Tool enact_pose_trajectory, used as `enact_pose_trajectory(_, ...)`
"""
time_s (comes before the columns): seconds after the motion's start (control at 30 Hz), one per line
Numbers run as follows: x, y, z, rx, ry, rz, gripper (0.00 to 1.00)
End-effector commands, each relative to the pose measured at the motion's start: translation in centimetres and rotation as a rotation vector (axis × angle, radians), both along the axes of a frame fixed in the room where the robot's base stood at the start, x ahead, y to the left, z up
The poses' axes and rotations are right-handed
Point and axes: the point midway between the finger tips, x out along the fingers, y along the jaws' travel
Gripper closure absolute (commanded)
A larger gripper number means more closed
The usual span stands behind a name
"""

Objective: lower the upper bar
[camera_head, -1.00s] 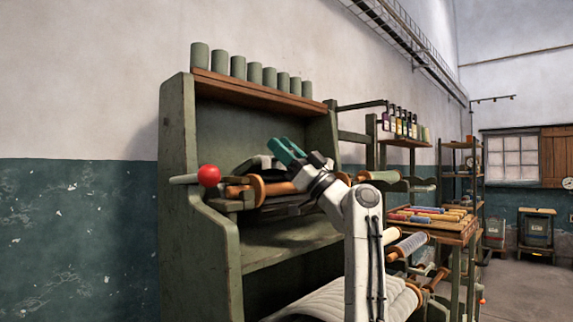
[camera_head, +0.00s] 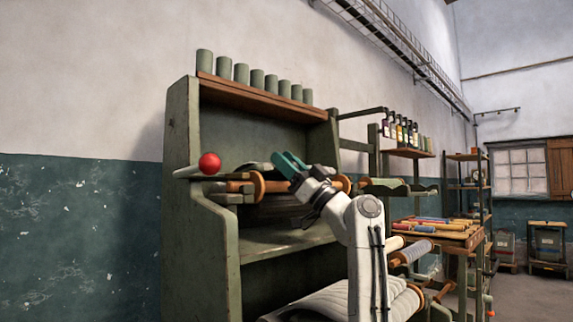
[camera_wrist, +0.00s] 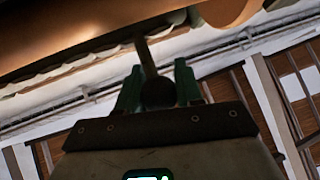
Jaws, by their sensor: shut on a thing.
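The upper bar, a wooden roller with round end discs (camera_head: 258,187), lies across the green cabinet's upper bay; my gripper hides part of it. In the wrist view a broad orange-brown surface (camera_wrist: 75,38) spans the top, seen from below. A thin rod leads from it to a dark round knob (camera_wrist: 158,92). My gripper (camera_head: 289,162), with teal fingers, is at the bar. In the wrist view its fingers (camera_wrist: 158,86) stand on either side of the knob and are shut on it. The far side of the grip is hidden.
The green cabinet (camera_head: 182,140) has a side wall at left, with a red ball (camera_head: 209,164) on a lever. Grey-green pots (camera_head: 240,73) line its top. Pale rolled cloth (camera_head: 330,298) lies below. A rack with rollers and a table of coloured rolls (camera_head: 440,232) stand at right.

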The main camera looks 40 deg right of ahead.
Motion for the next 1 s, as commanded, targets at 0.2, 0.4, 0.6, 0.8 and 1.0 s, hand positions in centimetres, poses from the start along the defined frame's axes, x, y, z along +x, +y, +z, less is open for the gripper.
enact_pose_trajectory(0.2,-0.4,-0.2,0.1,-0.002,-0.006,-0.001,0.58)
enact_pose_trajectory(0.4,-0.3,-0.1,0.0,-0.001,-0.004,0.000,0.40)
enact_pose_trajectory(0.6,-0.2,-0.1,0.0,-0.001,-0.002,0.000,0.40)
enact_pose_trajectory(0.8,-1.0,-0.5,-1.0,0.000,-0.001,-0.001,0.40)
enact_pose_trajectory(1.0,-3.6,-1.6,-3.6,0.000,0.000,-0.003,0.40)
